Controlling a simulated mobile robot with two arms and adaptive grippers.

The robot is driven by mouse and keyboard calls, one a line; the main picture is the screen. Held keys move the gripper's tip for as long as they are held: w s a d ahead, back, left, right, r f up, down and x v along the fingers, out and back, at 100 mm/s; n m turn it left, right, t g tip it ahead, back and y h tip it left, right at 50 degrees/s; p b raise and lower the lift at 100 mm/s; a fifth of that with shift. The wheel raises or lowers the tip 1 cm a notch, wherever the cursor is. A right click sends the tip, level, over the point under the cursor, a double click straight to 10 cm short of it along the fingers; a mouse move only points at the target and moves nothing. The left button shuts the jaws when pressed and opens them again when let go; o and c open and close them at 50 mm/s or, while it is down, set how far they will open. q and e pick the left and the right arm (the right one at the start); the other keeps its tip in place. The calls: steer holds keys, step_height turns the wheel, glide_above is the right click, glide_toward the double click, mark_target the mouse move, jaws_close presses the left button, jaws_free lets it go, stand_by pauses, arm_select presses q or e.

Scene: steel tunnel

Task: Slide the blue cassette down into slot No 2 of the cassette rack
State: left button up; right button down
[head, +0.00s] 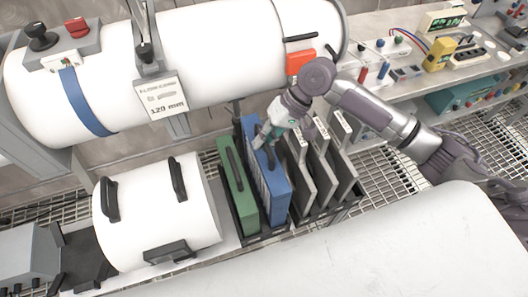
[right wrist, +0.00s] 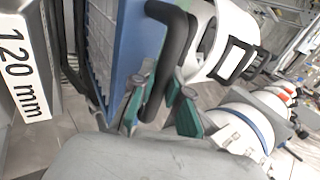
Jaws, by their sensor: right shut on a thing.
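The blue cassette (head: 274,190) stands upright at the black cassette rack (head: 263,238), between a green cassette (head: 237,180) on its left and grey plates on its right. Its top is higher than the green one's; I cannot tell how deep it sits or read a slot number. My right gripper (head: 264,136) is shut on the cassette's black handle from above. In the right wrist view its green fingertips (right wrist: 160,112) are either side of that handle (right wrist: 172,62), beside the cassette's blue face (right wrist: 137,45). My left gripper is out of view.
Several grey plates (head: 322,178) stand in the rack at right. A white cylinder (head: 155,215) with black handles lies left of the rack. A large white tube (head: 205,52) with a "120 mm" sign (head: 162,97) runs behind. A bench (head: 405,75) holds small devices at the back right.

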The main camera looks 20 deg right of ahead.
step_height(320, 180, down, 2)
steer(key=shift+f, duration=1.95)
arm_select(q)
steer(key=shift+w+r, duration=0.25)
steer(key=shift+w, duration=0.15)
arm_select(e)
steer(key=c, duration=1.2)
jaws_free()
steer(key=shift+f, duration=0.15)
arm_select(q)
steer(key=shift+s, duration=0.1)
arm_select(e)
steer(key=shift+o, duration=0.2)
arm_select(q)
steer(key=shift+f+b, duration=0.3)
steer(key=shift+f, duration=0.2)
arm_select(e)
glide_toward(264, 154)
steer(key=shift+w+d, duration=0.5)
steer(key=shift+d, duration=0.15)
